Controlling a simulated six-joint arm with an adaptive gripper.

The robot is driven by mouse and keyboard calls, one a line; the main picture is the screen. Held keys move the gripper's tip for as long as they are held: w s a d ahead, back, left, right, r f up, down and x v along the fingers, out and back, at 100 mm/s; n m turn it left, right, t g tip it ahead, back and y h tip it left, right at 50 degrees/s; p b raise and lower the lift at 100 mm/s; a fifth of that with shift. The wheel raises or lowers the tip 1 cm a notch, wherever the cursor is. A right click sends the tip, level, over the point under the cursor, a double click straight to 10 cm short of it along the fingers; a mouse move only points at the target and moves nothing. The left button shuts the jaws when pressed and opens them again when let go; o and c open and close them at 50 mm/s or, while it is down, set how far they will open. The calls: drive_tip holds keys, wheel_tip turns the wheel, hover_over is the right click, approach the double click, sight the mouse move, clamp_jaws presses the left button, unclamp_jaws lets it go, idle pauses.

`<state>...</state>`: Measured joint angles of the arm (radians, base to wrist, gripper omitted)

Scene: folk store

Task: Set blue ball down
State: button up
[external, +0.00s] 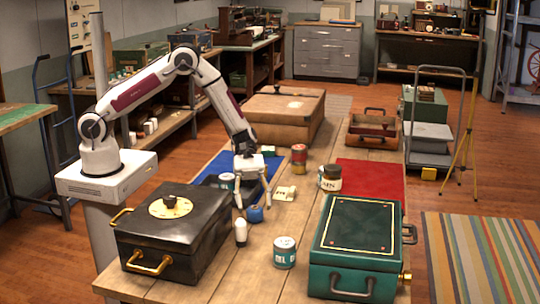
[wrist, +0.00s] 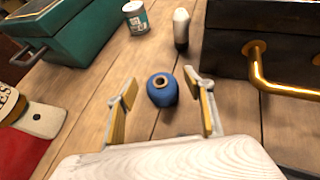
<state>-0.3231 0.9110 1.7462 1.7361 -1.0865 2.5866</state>
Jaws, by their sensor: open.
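The blue ball (external: 255,215) is on the wooden table under my gripper (external: 253,203). In the wrist view the blue ball (wrist: 162,92) looks more like a rounded blue spool, with a tan ring and dark hole on top. My gripper (wrist: 160,86) is open, with one finger on each side of it. Wood shows between each finger and the blue thing, so they look apart. The fingers point down at the table in the external view.
A white-topped dark bottle (external: 241,231) and a labelled can (external: 284,252) stand nearby. A black chest (external: 172,238) is at left, a green chest (external: 355,245) at right. A red mat (external: 372,180) and a blue mat (external: 218,168) lie farther back.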

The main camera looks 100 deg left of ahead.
drive_tip(key=v, duration=1)
drive_tip(key=shift+a, duration=0.1)
idle(0.4)
drive_tip(key=shift+r, duration=0.1)
